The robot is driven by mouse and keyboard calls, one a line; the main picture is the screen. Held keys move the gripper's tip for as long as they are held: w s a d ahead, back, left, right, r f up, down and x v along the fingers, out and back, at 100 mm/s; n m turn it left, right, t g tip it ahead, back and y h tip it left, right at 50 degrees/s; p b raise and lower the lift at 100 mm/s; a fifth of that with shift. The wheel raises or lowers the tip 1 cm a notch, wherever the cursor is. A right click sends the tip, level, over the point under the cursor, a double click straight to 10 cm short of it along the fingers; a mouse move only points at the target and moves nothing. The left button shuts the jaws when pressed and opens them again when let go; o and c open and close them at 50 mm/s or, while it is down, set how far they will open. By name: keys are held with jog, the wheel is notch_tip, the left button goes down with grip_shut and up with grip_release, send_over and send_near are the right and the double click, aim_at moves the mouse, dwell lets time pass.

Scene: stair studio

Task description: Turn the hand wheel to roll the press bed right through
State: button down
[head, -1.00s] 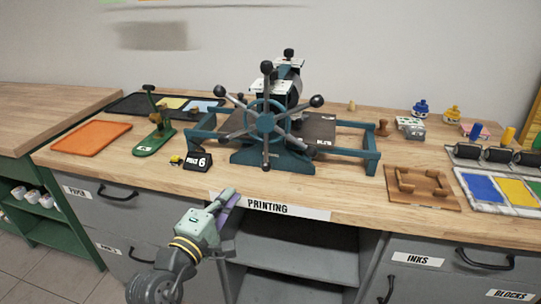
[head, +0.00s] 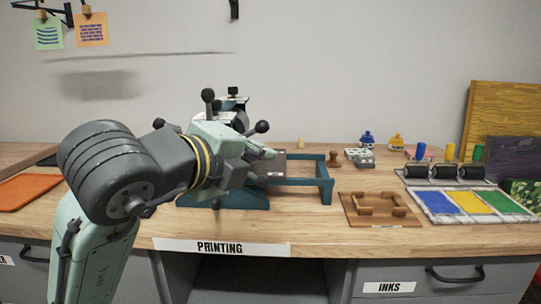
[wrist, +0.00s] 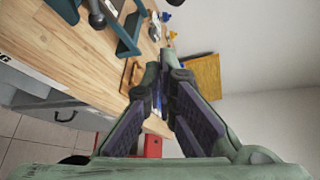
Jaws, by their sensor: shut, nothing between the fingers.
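The hand wheel (head: 208,96) of the teal press is mostly hidden behind my arm in the head view; only a few black-knobbed spokes show above and to the right of it. The press bed (head: 293,157) is a dark plate, seen in part, within the teal rail frame (head: 325,185). My gripper (head: 270,152) is raised in front of the press, pointing right, shut and empty. In the wrist view my gripper's fingers (wrist: 166,72) come together. A dark knob (wrist: 97,19) and the teal frame (wrist: 126,38) show at upper left. I cannot tell whether the gripper touches the wheel.
A wooden jig (head: 380,211) lies right of the press on the wooden bench. An ink tray (head: 471,203) with blue, yellow and green stands farther right with rollers behind. An orange sheet (head: 28,191) lies at left.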

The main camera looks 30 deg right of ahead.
jog(key=w+d+f+m+y+p, duration=0.1)
jog(key=w+d+m+p, duration=0.1)
jog(key=w+d, duration=0.4)
jog(key=shift+w+d+f+m, duration=0.15)
jog(key=shift+w+d+m, duration=0.2)
jog(key=shift+m, duration=0.25)
jog(key=shift+a, duration=0.1)
dwell(0.4)
jog(key=shift+r, duration=0.35)
jog(key=shift+w+a+r+n, duration=0.1)
jog(key=shift+r+n, duration=0.1)
jog(key=shift+n, duration=0.1)
